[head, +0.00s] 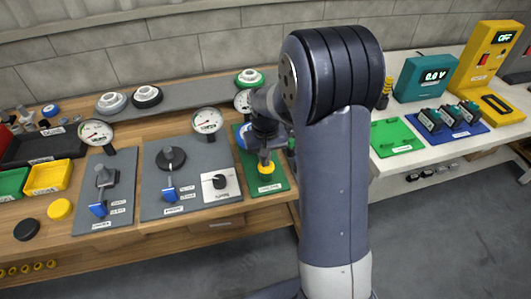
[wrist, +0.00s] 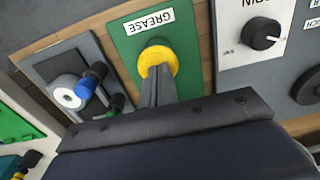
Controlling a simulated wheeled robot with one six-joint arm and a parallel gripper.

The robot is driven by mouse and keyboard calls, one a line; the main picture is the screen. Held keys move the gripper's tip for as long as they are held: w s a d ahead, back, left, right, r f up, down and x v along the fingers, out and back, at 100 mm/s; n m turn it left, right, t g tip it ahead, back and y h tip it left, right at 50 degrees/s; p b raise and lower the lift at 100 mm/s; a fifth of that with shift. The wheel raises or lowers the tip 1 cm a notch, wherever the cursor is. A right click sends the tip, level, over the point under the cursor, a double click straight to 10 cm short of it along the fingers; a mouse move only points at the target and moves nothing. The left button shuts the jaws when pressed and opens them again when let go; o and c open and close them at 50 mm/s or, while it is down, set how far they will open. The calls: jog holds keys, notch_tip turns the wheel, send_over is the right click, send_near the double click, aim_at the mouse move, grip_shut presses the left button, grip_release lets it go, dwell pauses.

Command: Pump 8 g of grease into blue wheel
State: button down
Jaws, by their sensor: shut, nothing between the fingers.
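In the head view, the green grease panel (head: 275,187) carries a round yellow button (head: 266,169). My gripper (head: 264,158) points down with its fingertips at the button. In the wrist view, the shut fingers (wrist: 160,70) reach the yellow button (wrist: 157,55) on the panel marked GREASE (wrist: 130,45). They look to touch it, but I cannot tell whether it is pressed in. A blue rounded part (head: 241,134), perhaps the blue wheel, shows behind my gripper at the panel's far end, mostly hidden. A gauge (head: 242,101) behind it is partly hidden, its reading unreadable.
A white panel with a black knob (head: 219,182) lies left of the grease panel. Levers with blue handles (head: 169,195) stand further left. Black (head: 147,96) and green-rimmed (head: 250,78) wheels sit on the rear rail. A blue-tipped fixture (wrist: 88,80) stands close by in the wrist view.

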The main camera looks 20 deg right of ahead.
jog(key=shift+s+r+p, duration=0.1)
jog(key=shift+r+p, duration=0.1)
jog(key=shift+p, duration=0.2)
notch_tip(320, 180, up, 14)
jog(key=p, duration=0.1)
jog(key=shift+f+p, duration=0.2)
jog(key=shift+p, duration=0.1)
jog(key=shift+w+b, duration=0.2)
jog(key=shift+b, duration=0.8)
jog(key=r+b, duration=0.2)
jog(key=shift+s+d+r+b, duration=0.15)
jog(key=shift+s+r+b, duration=0.1)
jog(key=shift+b, duration=0.1)
jog(key=shift+f, duration=0.15)
